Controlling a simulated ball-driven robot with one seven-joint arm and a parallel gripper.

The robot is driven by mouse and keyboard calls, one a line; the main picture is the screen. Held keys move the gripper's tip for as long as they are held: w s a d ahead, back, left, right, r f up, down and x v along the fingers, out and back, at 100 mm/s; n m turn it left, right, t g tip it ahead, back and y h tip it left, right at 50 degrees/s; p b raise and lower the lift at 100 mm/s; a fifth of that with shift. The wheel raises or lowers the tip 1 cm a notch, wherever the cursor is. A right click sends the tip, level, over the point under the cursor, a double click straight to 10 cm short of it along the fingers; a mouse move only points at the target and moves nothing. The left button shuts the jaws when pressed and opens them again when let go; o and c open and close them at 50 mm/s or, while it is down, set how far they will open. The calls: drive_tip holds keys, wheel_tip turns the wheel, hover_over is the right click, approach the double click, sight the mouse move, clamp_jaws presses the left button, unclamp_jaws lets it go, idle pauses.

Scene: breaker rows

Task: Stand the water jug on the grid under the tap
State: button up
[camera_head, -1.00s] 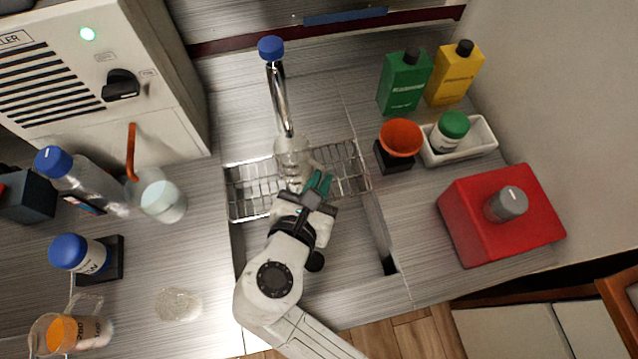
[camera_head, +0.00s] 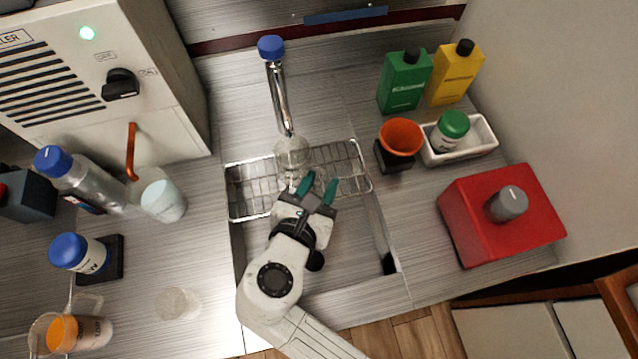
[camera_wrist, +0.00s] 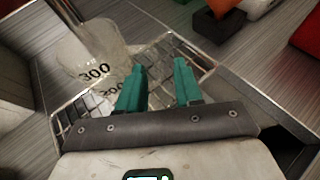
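The clear water jug (camera_head: 292,153) stands on the wire grid (camera_head: 248,190), below the end of the chrome tap (camera_head: 279,95) with the blue knob. In the wrist view the jug (camera_wrist: 88,62) shows dark "300" print and looks upright. My gripper (camera_head: 318,186) is just in front of the jug, to its right, over the grid. Its two teal fingers are spread with nothing between them, as the wrist view (camera_wrist: 160,70) also shows. In the wrist view the left finger is close to the jug; I cannot tell if they touch. The jug's handle is hard to make out.
The sink opening (camera_head: 345,255) lies below the grid. A chiller (camera_head: 90,90), a clear cup (camera_head: 164,201), bottles and an orange-filled beaker (camera_head: 80,333) are at left. Green (camera_head: 404,82) and yellow (camera_head: 454,75) bottles, an orange funnel (camera_head: 401,138) and a red box (camera_head: 500,222) are at right.

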drive_tip(key=v, duration=1.2)
idle(2.0)
